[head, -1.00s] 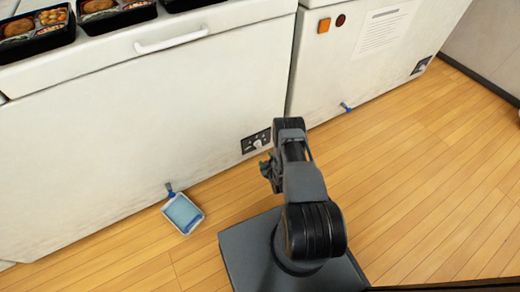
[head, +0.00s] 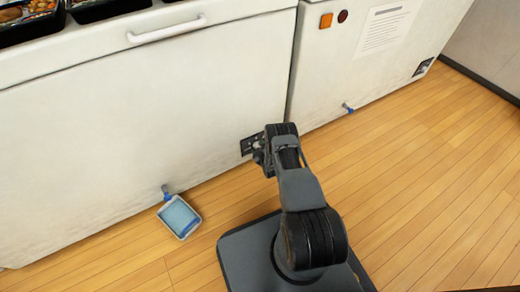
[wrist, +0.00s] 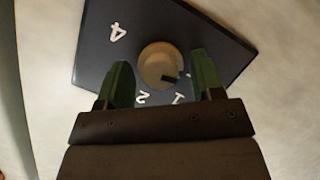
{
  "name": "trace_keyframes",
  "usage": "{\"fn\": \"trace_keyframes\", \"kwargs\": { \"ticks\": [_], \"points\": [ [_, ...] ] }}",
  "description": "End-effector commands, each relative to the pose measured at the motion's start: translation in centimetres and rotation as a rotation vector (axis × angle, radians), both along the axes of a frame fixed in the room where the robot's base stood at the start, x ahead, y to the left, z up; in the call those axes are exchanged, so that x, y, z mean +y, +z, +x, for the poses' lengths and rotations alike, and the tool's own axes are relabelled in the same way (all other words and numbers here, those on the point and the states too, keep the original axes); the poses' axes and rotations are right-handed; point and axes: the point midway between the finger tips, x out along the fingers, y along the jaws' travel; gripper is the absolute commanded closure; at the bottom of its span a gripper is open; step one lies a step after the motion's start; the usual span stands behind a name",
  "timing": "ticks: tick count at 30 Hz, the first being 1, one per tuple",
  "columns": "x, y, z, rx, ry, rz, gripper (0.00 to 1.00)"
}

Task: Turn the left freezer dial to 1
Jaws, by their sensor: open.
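The left freezer (head: 140,110) has a dark dial panel (head: 246,147) low on its front, at the right end. In the wrist view the dial panel (wrist: 105,62) is tilted, with a white 4 at upper left and a 2 and a 1 at the bottom. Its round beige dial (wrist: 157,62) has a dark mark at its lower right, on the side of the 1. My gripper (wrist: 161,72) is open, with one finger on each side of the dial and visible gaps between. In the head view my gripper (head: 261,153) partly hides the panel.
Bento trays (head: 95,8) sit on top of the left freezer. The wooden floor at right is clear.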

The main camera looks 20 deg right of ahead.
Motion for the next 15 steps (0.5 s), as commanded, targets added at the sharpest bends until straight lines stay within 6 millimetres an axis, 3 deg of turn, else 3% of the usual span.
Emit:
{"fn": "trace_keyframes", "kwargs": {
  "ticks": [4,15],
  "points": [
    [0.00,0.01,-0.02,0.000,0.000,0.000,0.41],
    [-0.33,-0.02,-0.06,0.001,-0.001,0.000,0.74]
  ]
}}
